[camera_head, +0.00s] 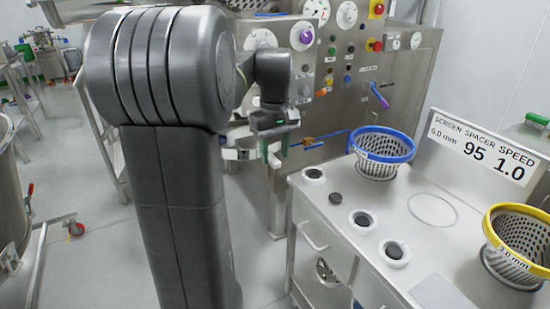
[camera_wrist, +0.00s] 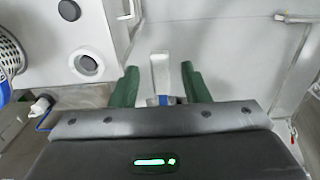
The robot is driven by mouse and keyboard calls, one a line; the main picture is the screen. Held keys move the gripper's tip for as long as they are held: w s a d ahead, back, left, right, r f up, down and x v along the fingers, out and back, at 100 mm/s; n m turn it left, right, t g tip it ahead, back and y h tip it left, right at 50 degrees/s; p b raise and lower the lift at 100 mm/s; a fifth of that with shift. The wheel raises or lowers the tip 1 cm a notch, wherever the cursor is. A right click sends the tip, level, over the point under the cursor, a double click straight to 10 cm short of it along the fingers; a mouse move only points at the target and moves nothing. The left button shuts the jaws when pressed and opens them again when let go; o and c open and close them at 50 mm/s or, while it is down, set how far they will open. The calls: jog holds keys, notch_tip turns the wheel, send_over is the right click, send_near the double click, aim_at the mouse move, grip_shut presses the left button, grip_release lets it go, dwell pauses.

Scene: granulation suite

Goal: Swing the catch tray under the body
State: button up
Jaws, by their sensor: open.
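My gripper (camera_head: 275,152) is open in front of the steel machine body (camera_head: 345,108), left of the counter. In the wrist view its green fingers (camera_wrist: 160,84) stand apart, with a pale upright piece (camera_wrist: 160,68) and a bit of blue between them. I cannot tell whether the fingers touch this piece or whether it belongs to the catch tray. In the head view my arm hides much of the machine's lower left. I cannot make out the catch tray clearly in either view.
A steel counter (camera_head: 320,215) at the right carries a blue-rimmed basket (camera_head: 381,147), a yellow-rimmed basket (camera_head: 520,240) and a sign (camera_head: 482,150). A blue lever (camera_head: 330,134) juts out near my gripper. The floor (camera_head: 90,235) at left is mostly clear.

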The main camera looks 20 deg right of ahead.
jog(key=shift+f, duration=0.8)
grip_shut()
jog(key=shift+w+a, duration=0.2)
jog(key=shift+a, duration=0.45)
jog(key=w+a+m+p, duration=0.4)
jog(key=w+a, duration=0.7)
jog(key=a, duration=0.3)
jog(key=w+a+m+p, duration=0.4)
jog(key=w+a+p, duration=0.3)
jog(key=w+a, duration=0.5)
jog(key=shift+a, duration=1.8)
